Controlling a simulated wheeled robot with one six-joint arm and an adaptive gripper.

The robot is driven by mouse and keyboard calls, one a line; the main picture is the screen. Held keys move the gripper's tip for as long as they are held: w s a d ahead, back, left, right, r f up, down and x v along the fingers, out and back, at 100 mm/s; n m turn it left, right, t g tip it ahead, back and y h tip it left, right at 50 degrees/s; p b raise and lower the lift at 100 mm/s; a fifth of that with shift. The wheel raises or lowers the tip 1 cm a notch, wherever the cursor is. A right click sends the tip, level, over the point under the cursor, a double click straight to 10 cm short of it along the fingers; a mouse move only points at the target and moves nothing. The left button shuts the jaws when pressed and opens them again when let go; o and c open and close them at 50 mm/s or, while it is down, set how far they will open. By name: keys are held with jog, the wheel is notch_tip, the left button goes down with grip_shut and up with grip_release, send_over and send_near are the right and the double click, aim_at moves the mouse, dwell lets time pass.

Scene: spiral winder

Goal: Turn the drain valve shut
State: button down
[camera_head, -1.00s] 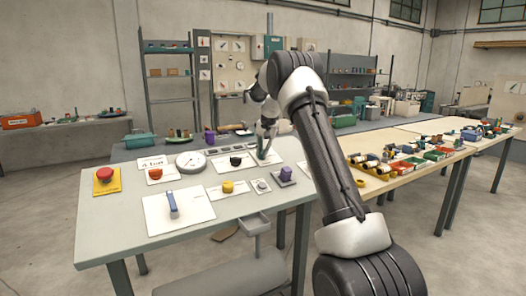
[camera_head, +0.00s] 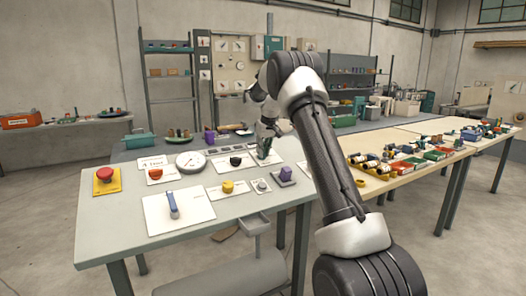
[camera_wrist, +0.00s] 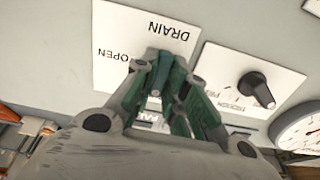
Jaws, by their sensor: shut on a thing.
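The drain valve's white plate (camera_wrist: 120,35), marked DRAIN and OPEN, shows upside down in the wrist view. In the head view the plate (camera_head: 254,161) lies towards the back right of the grey panel table. My gripper (camera_wrist: 160,83), with green and grey fingers, is over the plate and shut on the valve handle. The fingers hide most of the handle, so I cannot tell its exact angle. My gripper also shows in the head view (camera_head: 265,154), pointing down at the plate.
A black knob (camera_wrist: 256,88) on its own plate and a round gauge (camera_wrist: 302,125) are close beside the gripper. The grey table (camera_head: 120,238) also holds a blue lever (camera_head: 173,206), a red button (camera_head: 105,174) and a yellow knob (camera_head: 228,186).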

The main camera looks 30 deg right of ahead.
jog(key=shift+n, duration=0.3)
jog(key=c, duration=1.4)
grip_release()
jog(key=shift+c, duration=0.2)
jog(key=shift+r, duration=0.1)
jog(key=v, duration=1.2)
